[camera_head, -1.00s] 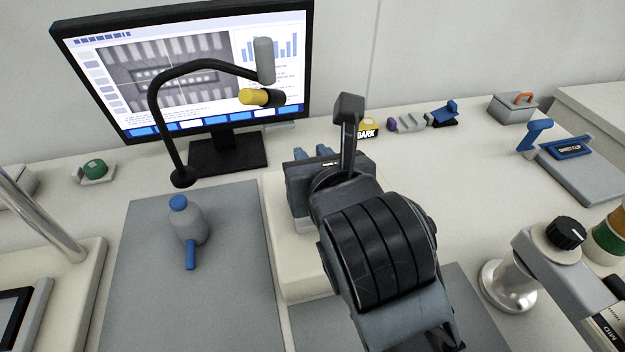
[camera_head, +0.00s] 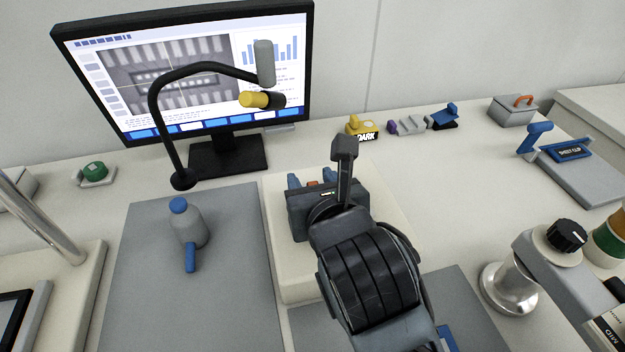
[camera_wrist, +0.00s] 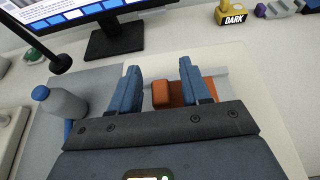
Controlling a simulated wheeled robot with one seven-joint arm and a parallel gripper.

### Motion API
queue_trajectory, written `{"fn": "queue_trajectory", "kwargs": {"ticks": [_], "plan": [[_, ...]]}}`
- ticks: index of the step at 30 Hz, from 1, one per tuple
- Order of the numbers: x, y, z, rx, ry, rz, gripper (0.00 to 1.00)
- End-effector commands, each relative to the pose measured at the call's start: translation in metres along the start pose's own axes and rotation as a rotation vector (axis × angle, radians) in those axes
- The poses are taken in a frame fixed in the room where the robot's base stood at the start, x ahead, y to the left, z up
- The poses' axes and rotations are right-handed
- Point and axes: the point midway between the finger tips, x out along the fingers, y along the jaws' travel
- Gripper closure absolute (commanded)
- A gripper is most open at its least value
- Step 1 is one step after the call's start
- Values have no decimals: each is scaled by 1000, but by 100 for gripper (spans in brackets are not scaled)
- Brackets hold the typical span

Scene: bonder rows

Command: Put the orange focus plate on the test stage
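The orange focus plate (camera_wrist: 183,97) shows in the wrist view, with a raised orange block between my gripper's blue fingers. My gripper (camera_wrist: 160,85) is open, with a visible gap between each finger and the block. In the head view, a bit of the orange plate (camera_head: 313,183) shows between the fingers of my gripper (camera_head: 311,180). A pale grey strip lies beside the plate over a cream raised block (camera_head: 297,287). I cannot tell which part is the test stage, or whether the plate rests on it.
A monitor (camera_head: 230,150) and a black gooseneck lamp (camera_head: 155,110) stand at the back left. A bottle (camera_head: 190,226) stands on a grey mat (camera_head: 135,290). A yellow "DARK" piece (camera_head: 357,125) and small fixtures sit behind. A microscope-like stand (camera_head: 508,280) is at right.

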Motion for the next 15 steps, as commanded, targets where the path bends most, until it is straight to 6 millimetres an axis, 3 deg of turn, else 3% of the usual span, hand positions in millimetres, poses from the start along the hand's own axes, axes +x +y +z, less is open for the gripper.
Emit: {"fn": "queue_trajectory", "kwargs": {"ticks": [9,15], "plan": [[-2,0,2,0,-1,0,52],[-30,0,2,0,-1,2,52]]}}
